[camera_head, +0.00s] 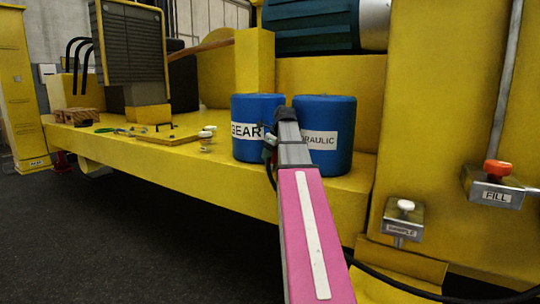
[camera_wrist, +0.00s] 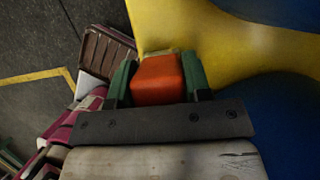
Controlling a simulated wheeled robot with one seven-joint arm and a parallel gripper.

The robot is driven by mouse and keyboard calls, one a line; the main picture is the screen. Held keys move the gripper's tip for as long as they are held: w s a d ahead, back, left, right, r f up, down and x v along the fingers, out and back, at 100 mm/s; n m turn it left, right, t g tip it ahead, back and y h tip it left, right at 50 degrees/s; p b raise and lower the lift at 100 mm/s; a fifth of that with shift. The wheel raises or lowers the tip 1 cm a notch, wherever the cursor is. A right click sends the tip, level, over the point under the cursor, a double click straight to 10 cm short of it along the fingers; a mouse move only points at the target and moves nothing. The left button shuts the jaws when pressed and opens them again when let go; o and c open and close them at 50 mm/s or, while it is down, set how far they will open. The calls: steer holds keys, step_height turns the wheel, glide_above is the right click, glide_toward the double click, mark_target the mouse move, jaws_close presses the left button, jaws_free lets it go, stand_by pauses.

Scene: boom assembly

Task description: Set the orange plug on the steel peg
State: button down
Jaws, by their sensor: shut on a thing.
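In the wrist view my gripper (camera_wrist: 157,68) has its two green fingers shut on an orange plug (camera_wrist: 157,82), one finger on each side. In the head view my pink arm reaches up to the front of two blue drums. The fingers and the held plug are hidden or too small to make out there. A red-orange cap (camera_head: 497,168) sits on the metal block marked FILL (camera_head: 493,190) at the right. I cannot pick out a bare steel peg in either view.
The blue GEAR drum (camera_head: 256,150) and the second blue drum (camera_head: 335,150) stand on the yellow deck (camera_head: 200,172). Small white-topped pieces (camera_head: 207,138) stand left of them. A SAMPLE block (camera_head: 401,229) with a white knob (camera_head: 405,206) is right of my arm. A black hose runs low at right.

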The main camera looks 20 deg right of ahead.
steer(key=shift+f, duration=0.85)
stand_by(0.7)
steer(key=shift+c, duration=2.4)
jaws_free()
